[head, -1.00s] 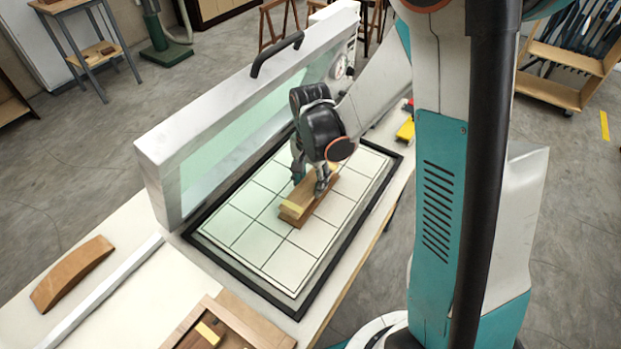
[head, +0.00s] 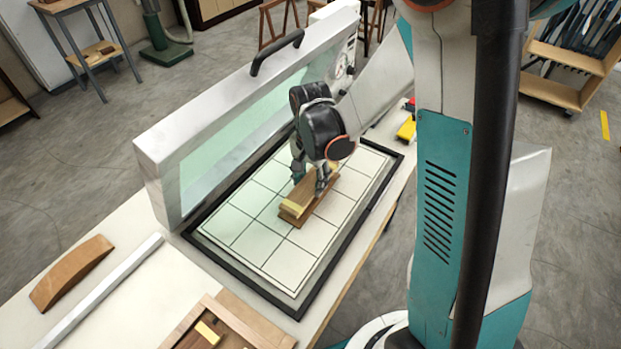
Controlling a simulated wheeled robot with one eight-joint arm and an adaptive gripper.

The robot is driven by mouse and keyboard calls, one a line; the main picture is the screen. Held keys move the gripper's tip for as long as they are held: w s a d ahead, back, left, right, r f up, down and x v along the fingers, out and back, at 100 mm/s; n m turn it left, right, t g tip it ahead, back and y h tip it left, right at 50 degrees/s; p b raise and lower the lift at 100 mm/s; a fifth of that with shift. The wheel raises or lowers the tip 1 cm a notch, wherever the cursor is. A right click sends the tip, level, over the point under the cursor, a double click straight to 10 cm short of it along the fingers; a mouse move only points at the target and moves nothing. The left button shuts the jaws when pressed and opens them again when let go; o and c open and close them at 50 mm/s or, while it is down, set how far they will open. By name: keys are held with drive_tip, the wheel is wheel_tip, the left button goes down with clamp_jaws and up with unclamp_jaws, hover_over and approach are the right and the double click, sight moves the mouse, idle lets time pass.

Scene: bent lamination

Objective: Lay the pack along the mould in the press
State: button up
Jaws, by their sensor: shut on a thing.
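The press (head: 185,212) is open, its framed lid raised at the back left and its pale gridded bed (head: 238,232) facing up inside a black rim. A brown wooden mould (head: 290,220) lies near the middle of the bed. The pack (head: 294,207), a wooden strip bundle with a pale yellow band at its near end, lies along the top of the mould. My gripper (head: 311,180) is over the far half of the pack, pointing down and shut on it. My wrist hides the far end of the pack, and I cannot tell whether the pack touches the mould all along.
A curved wooden piece (head: 72,272) and a long metal bar (head: 105,290) lie on the bench at the lower left. A wooden tray (head: 190,325) holds small blocks at the front. A yellow object (head: 406,130) sits beyond the press. Most of the bed is clear.

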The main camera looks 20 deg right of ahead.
drive_tip(key=shift+f+b, duration=0.55)
drive_tip(key=shift+f, duration=0.05)
idle(0.5)
drive_tip(key=o, duration=1.2)
wheel_tip(320, 180, up, 12)
drive_tip(key=shift+f, duration=0.25)
drive_tip(key=s+r+n+t, duration=0.3)
drive_tip(key=s+r+n, duration=0.1)
drive_tip(key=s, duration=0.3)
drive_tip(key=s+r+n+t, duration=0.4)
drive_tip(key=s+r+n, duration=0.1)
drive_tip(key=s, duration=0.3)
drive_tip(key=shift+n, duration=0.8)
